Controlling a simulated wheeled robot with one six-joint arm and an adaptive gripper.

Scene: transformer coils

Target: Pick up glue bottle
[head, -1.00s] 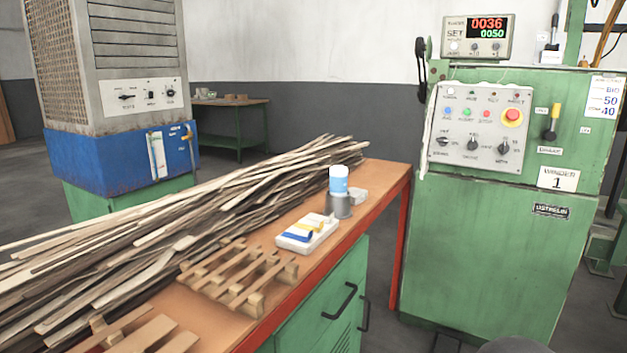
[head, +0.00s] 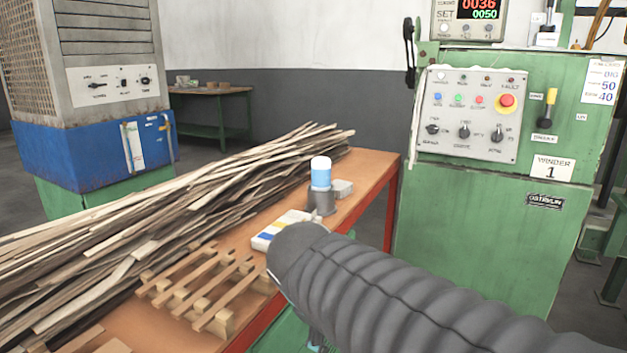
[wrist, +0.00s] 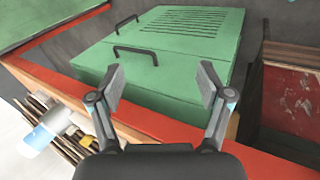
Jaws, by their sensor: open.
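The glue bottle (head: 321,174) appears to be the light blue bottle with a white cap, upright in a dark grey holder (head: 322,202) on the orange-topped bench (head: 372,166). In the wrist view a white and light blue shape (wrist: 42,133) at the lower left looks like the bottle, but I cannot be sure. My gripper (wrist: 160,88) is open and empty, with its two fingers spread wide over the bench's red edge and green cabinet. It is apart from the bottle. In the head view my arm hides most of the gripper.
A white box (head: 280,228) with blue and yellow marks lies in front of the holder, partly behind my arm. Wooden slats (head: 185,215) and a small pallet (head: 205,283) fill the bench's left. A green winder cabinet (head: 480,230) stands right.

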